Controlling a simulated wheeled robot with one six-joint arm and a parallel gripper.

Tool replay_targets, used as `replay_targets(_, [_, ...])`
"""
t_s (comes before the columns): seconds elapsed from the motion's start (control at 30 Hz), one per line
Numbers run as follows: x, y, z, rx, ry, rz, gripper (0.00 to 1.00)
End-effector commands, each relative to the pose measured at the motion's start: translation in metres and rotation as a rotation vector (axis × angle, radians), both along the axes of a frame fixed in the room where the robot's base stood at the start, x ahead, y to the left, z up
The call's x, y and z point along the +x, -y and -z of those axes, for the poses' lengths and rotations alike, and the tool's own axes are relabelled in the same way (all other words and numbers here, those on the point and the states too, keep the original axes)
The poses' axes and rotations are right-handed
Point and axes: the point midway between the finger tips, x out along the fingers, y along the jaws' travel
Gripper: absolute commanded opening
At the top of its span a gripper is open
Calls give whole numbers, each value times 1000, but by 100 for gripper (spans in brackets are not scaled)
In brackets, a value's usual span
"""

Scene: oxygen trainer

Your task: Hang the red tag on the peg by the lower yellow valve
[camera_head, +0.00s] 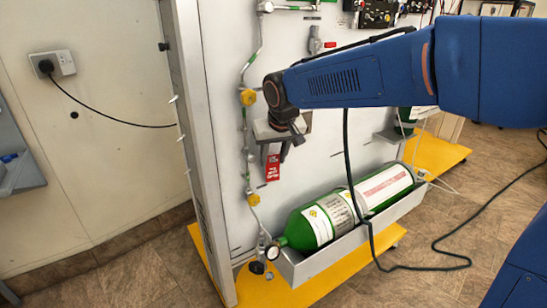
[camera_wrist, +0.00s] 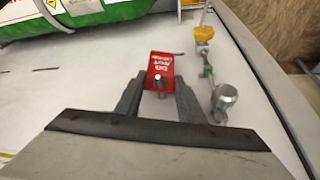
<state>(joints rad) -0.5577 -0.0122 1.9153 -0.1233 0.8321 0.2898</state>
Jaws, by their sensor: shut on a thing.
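The red tag (camera_head: 272,167) with white lettering hangs below my gripper (camera_head: 275,143) in the head view, in front of the white panel. In the wrist view the tag (camera_wrist: 161,66) is between the tips of my shut gripper (camera_wrist: 160,92). A small pale round spot with a short grey stem shows at the tag's near end; I cannot tell whether it is a peg or part of the tag. The lower yellow valve (camera_head: 254,199) is below and left of the tag, apart from it. A yellow valve (camera_wrist: 204,33) also shows in the wrist view, right of the tag.
The upper yellow valve (camera_head: 248,97) is on the same pipe, left of my wrist. A green cylinder (camera_head: 318,222) lies in a grey trough (camera_head: 325,245) below. A silver fitting (camera_wrist: 226,98) stands right of the jaws. A dark hose hangs in front of the trough.

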Motion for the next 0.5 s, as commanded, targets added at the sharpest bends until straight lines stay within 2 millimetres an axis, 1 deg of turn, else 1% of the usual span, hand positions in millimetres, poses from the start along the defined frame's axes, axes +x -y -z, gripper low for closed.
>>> replay_targets(0.27, [0,0,0,0,0,0,15])
replay_targets(0.3, [0,0,0,0,0,0,38])
replay_targets(0.37, [0,0,0,0,0,0,52])
replay_targets(0.4, [0,0,0,0,0,0,57])
replay_targets(0.5, [0,0,0,1,1,0,57])
